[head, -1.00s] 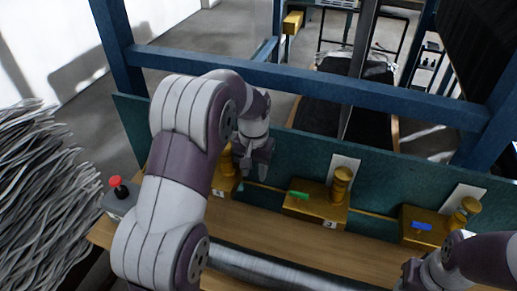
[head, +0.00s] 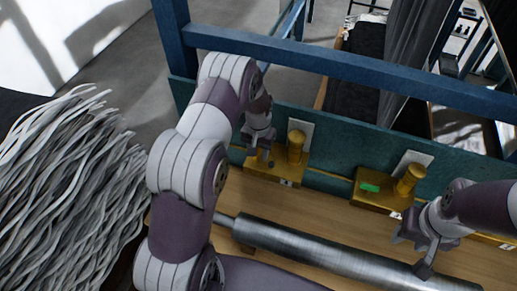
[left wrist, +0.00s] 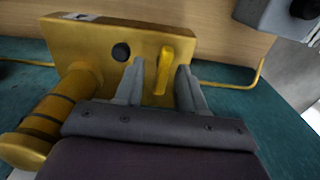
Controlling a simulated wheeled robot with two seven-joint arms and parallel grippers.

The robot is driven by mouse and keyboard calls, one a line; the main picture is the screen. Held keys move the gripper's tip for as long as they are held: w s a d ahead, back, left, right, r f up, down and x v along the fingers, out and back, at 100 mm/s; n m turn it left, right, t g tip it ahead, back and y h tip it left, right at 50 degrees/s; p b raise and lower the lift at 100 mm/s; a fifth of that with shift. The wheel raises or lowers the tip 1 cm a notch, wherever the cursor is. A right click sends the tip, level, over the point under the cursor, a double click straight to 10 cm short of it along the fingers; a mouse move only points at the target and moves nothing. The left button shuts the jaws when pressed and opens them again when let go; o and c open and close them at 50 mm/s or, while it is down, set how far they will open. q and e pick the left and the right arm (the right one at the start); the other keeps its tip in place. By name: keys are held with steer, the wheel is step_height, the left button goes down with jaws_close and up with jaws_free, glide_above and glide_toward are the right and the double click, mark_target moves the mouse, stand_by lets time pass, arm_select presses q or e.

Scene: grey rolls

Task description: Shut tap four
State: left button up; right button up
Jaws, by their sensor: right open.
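The leftmost brass tap block (head: 262,176) sits on the wooden bench against the green board, with a brass post (head: 296,147) at its right end. Its label is too small to read for sure. My left gripper (head: 259,157) points down over this block. In the left wrist view, the block (left wrist: 90,38) carries a yellow lever (left wrist: 165,62) and a dark round spot (left wrist: 121,52). My left gripper (left wrist: 160,75) is open, with one finger on each side of the lever and gaps visible. My right gripper (head: 412,255) is open and empty, low at the right.
A metal roller (head: 330,252) lies along the front. A blue beam (head: 330,60) crosses behind the board. Grey strands (head: 70,190) heap at the left. A grey box (left wrist: 275,15) shows in the wrist view.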

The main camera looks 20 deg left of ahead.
arm_select(q)
steer(key=shift+a, duration=0.25)
steer(key=shift+c, duration=0.6)
steer(key=shift+a+f, duration=0.1)
steer(key=shift+a, duration=0.05)
steer(key=c, duration=0.5)
steer(key=shift+w, duration=0.1)
jaws_close()
steer(key=shift+d, duration=0.3)
steer(key=shift+a, duration=0.15)
arm_select(e)
steer(key=shift+w+a, duration=0.15)
steer(key=shift+a, duration=0.1)
